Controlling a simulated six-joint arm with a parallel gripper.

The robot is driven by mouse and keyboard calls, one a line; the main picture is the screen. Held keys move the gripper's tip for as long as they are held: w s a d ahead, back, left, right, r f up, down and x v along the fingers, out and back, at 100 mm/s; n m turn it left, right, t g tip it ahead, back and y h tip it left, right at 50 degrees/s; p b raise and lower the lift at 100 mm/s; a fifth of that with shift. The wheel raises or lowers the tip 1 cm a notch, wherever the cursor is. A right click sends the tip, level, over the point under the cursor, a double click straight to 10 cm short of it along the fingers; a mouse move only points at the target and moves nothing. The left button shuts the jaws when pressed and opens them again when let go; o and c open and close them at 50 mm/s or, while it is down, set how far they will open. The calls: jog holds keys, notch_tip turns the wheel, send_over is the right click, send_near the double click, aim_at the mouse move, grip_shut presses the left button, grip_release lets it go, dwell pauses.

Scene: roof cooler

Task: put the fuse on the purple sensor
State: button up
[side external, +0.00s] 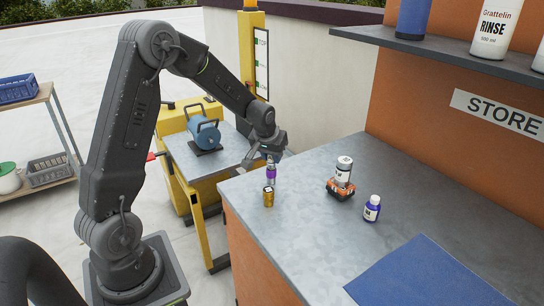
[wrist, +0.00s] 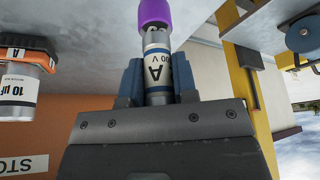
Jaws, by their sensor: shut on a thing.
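My gripper (side external: 268,150) is shut on the fuse, a silver cylinder with a white label (wrist: 157,68), between its blue-grey fingers in the wrist view (wrist: 157,85). The fuse is upright over the grey counter in the side view (side external: 271,160). The purple sensor (side external: 271,174) is directly below the fuse and in line with it; its purple part also shows at the top of the wrist view (wrist: 154,12). The fuse's lower end is at or very close to the purple part. I cannot tell whether they touch.
To the right, a white-labelled can (side external: 343,172) sits on an orange-black block (side external: 340,191), near a blue bottle (side external: 371,209). A blue mat (side external: 430,275) lies front right. A yellow cart (side external: 205,165) stands behind left.

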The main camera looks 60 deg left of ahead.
jog(key=shift+f, duration=0.35)
jog(key=o, duration=0.9)
jog(key=v, duration=1.2)
jog(key=s+d+r+m, duration=0.2)
jog(key=s+d, duration=0.4)
jog(key=s+d+r+m+t+h, duration=0.1)
jog(key=s+d+m, duration=0.1)
jog(key=s+d, duration=0.4)
jog(key=s+d+r+m+t+h, duration=0.1)
jog(key=s+d+r+m, duration=0.1)
jog(key=s+d, duration=0.4)
jog(key=shift+s+d+r+m, duration=0.2)
jog(key=shift+s, duration=0.45)
jog(key=shift+s+d+r+m, duration=0.15)
jog(key=shift+s+m, duration=0.05)
jog(key=shift+s, duration=0.4)
